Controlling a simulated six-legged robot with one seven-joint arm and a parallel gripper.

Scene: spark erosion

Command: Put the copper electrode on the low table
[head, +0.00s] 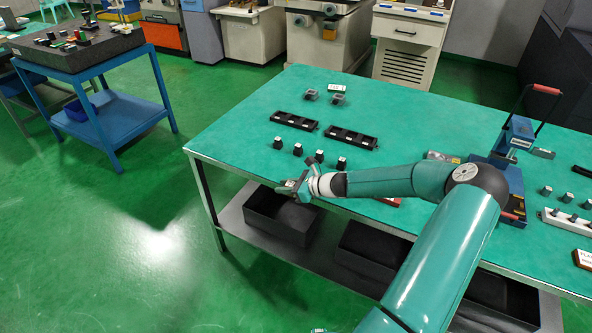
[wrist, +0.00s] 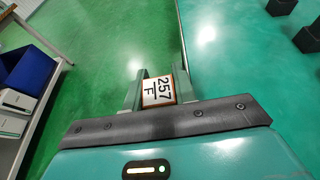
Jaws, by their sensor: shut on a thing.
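My gripper (head: 291,187) is at the front left edge of the large green-topped table (head: 230,130), over or just beyond that edge. It is shut on a small block with copper-coloured edges and a white label reading "257 F", which I take for the copper electrode (wrist: 158,91). In the wrist view the block sits between the two fingers of my gripper (wrist: 158,88), with green floor behind it. The label faces the camera and hides the block's lower part. A blue table (head: 85,72) with a dark slab on top stands at the far left; I cannot tell whether it is the low table.
Several black labelled holders (head: 298,149) stand near my gripper on the green top, with two black trays (head: 352,139) behind. A blue device with a red-handled lever (head: 520,130) stands at right. Dark bins (head: 282,218) sit on the shelf below. Open green floor lies left.

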